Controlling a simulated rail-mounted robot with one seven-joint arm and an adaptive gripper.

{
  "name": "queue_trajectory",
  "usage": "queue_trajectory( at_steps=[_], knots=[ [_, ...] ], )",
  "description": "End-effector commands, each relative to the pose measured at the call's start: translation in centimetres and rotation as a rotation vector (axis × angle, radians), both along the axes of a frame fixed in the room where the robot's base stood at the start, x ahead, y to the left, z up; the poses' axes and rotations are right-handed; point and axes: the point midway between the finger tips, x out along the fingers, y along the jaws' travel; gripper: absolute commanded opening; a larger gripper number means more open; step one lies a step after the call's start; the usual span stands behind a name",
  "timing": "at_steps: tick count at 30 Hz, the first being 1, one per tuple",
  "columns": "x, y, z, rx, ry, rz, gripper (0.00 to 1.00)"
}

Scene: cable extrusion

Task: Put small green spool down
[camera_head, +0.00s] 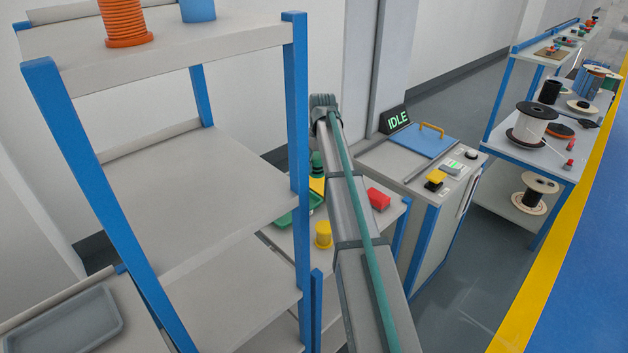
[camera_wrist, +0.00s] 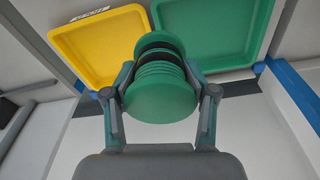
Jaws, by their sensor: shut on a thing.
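The small green spool (camera_wrist: 160,95) sits between the two fingers of my gripper (camera_wrist: 160,92) in the wrist view, with its round green end towards the camera and a dark band behind it. My gripper is shut on it. In the head view, a small green shape (camera_head: 317,161), apparently the held spool, shows beside my arm, above the low table. A green tray (camera_head: 286,221) lies below it; it also shows in the wrist view (camera_wrist: 232,55). A yellow tray (camera_wrist: 75,40) is beside the green one. The gap between spool and trays is hard to judge.
A shelf rack with blue posts (camera_head: 297,110) stands close on the left. A machine with an IDLE sign (camera_head: 397,120) stands on the right. Further shelves (camera_head: 510,150) hold several spools.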

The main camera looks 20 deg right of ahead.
Motion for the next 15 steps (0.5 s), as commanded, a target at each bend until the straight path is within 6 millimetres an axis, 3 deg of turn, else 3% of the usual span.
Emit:
queue_trajectory(
  at_steps=[13, 15],
  knots=[
    [7.2, -6.1, -3.6, 0.0, 0.001, -0.002, 0.11],
    [7.7, -6.6, -5.2, 0.001, 0.003, -0.001, 0.11]
  ],
)
